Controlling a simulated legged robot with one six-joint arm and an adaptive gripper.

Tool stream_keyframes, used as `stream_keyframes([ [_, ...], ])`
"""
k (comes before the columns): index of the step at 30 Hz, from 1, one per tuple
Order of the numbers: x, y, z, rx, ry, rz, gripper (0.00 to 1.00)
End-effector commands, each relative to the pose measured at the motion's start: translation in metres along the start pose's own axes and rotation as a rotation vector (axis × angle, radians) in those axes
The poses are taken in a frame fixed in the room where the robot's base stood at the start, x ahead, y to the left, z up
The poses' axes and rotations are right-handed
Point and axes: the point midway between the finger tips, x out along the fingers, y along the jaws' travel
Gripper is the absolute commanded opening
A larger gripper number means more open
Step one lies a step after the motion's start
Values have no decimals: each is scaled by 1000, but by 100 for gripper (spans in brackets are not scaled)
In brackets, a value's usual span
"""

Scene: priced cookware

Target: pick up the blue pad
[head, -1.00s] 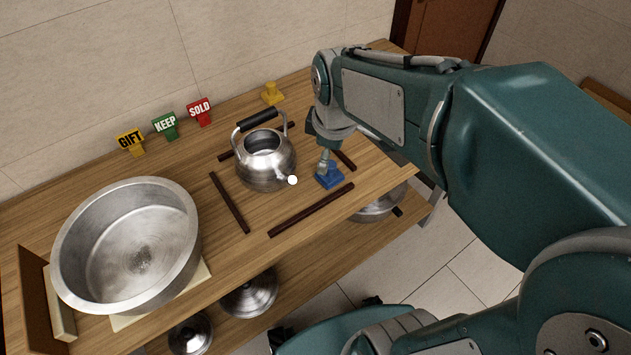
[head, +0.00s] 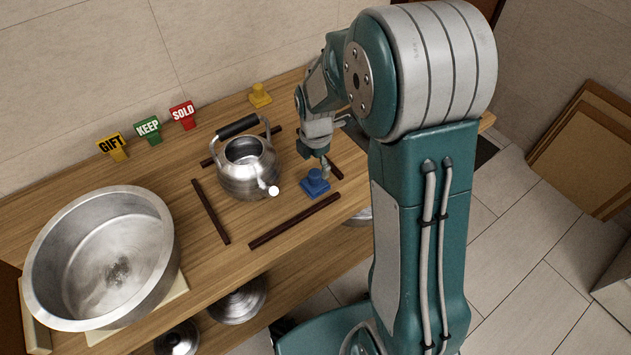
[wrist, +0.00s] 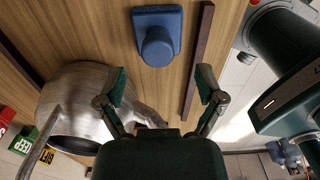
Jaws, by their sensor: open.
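The blue pad (head: 315,183) is a square base with a round knob on top. It rests on the wooden table just right of the kettle, and in the wrist view the pad (wrist: 157,36) lies at the top centre, knob toward the camera. My gripper (head: 322,163) is above and beside the pad in the head view, pointing down. In the wrist view my gripper (wrist: 160,88) shows its two fingers spread wide with nothing between them. The pad lies beyond the fingertips, roughly centred between them and apart from them.
A steel kettle (head: 247,172) stands close left of the pad. Dark wooden strips (head: 295,221) lie around both. A large steel pan (head: 100,258) fills the table's left end. A yellow knobbed piece (head: 260,95) and GIFT, KEEP (head: 148,129) and SOLD signs stand along the back.

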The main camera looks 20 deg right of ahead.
Motion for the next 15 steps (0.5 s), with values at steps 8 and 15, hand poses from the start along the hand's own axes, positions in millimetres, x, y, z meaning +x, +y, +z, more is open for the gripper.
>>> stream_keyframes([
  [8, 37, 2, 2, 0, 0, -3, 87],
  [15, 54, 2, 2, 0, -1, 1, 87],
])
